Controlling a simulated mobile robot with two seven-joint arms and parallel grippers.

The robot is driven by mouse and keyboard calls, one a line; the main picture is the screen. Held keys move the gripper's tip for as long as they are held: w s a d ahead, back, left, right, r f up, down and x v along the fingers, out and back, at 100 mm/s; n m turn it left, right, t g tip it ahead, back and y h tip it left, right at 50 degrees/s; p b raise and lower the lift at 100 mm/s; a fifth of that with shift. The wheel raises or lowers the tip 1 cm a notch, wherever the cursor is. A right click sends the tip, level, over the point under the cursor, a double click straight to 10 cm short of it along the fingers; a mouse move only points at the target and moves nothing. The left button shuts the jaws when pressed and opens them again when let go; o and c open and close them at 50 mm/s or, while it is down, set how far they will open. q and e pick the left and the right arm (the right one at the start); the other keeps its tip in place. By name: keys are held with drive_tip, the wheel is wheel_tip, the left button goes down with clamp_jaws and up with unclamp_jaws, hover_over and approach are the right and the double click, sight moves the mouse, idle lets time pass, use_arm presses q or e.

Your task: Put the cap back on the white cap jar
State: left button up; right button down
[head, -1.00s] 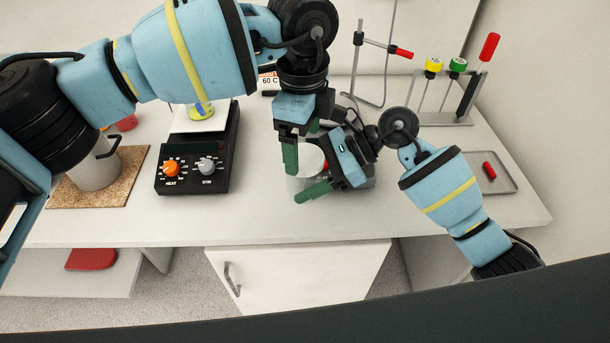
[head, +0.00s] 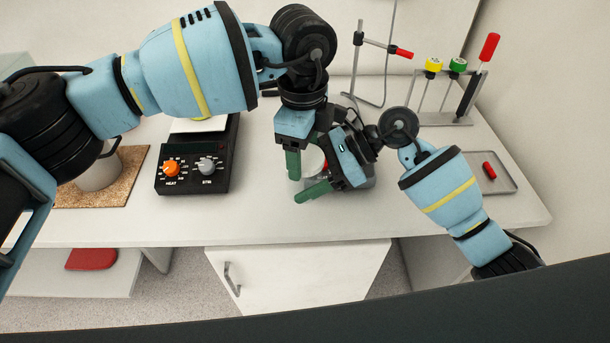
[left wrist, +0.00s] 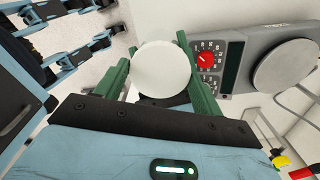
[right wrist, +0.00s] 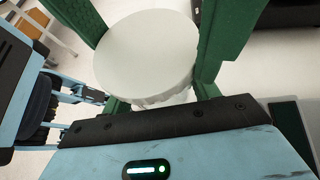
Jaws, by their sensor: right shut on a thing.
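The white cap is a pale round disc; it shows in the left wrist view (left wrist: 162,68), right wrist view (right wrist: 145,50) and, partly covered, the head view (head: 310,160). It is on top of the jar (right wrist: 178,97), which shows only as a pale strip below the rim. I cannot tell whether it is fully seated. My right gripper (head: 318,163) is shut on the jar, its green fingers on either side. My left gripper (head: 303,146) is above, open, its green fingers spread on either side of the cap. The jar's lower part is mostly hidden.
A black hotplate (head: 193,170) with orange and grey knobs stands left. A rack with yellow and green caps (head: 440,121) and a tray (head: 503,181) with a red piece are right. The front middle of the table is clear.

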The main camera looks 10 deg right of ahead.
use_arm(q)
drive_tip(key=o, duration=0.4)
drive_tip(key=shift+r, duration=2.25)
drive_tip(key=shift+o, duration=0.2)
drive_tip(key=shift+o, duration=1)
drive_tip(key=shift+r, duration=0.1)
wheel_tip(320, 180, up, 12)
